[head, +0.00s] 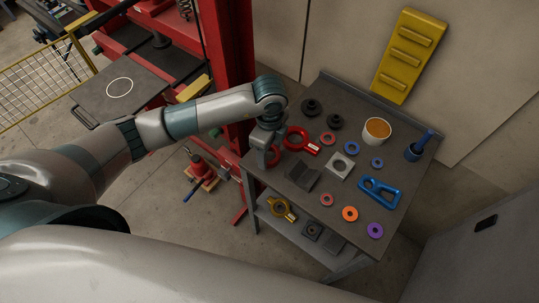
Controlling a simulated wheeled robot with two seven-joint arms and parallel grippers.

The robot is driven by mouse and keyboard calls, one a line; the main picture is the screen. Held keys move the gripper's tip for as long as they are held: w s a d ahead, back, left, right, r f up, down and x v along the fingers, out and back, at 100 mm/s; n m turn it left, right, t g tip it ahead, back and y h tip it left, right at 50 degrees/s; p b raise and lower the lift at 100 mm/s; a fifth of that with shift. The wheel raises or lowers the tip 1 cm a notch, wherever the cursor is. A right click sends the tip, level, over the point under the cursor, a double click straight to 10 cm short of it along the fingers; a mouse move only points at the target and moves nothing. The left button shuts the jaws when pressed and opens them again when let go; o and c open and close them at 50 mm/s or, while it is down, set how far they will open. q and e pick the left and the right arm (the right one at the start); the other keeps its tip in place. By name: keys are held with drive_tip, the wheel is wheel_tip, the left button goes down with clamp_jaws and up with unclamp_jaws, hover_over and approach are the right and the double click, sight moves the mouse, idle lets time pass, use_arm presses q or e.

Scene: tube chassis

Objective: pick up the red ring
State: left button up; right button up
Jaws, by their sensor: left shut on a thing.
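My left gripper (264,158) reaches down at the left edge of the grey table. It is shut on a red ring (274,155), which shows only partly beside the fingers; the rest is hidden. I cannot tell whether the ring touches the table top. A larger red ring-shaped part with a handle (297,138) lies just right of the gripper. Two smaller reddish rings lie farther right, one toward the back (328,138) and one toward the front (327,199). My right gripper is not in view.
The grey table (320,225) also holds dark knobs (311,106), blue rings (351,147), an orange ring (350,213), a purple ring (375,230), a white cup (376,131), a blue handled part (379,191) and a dark block (302,175). A red frame (236,50) stands left.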

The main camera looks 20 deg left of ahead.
use_arm(q)
drive_tip(key=shift+r+b, duration=0.4)
drive_tip(key=shift+r, duration=0.25)
drive_tip(key=s+d+r+b, duration=0.3)
drive_tip(key=d+r, duration=0.4)
drive_tip(key=d, duration=0.4)
drive_tip(key=shift+s+r, duration=0.15)
drive_tip(key=shift+s, duration=0.05)
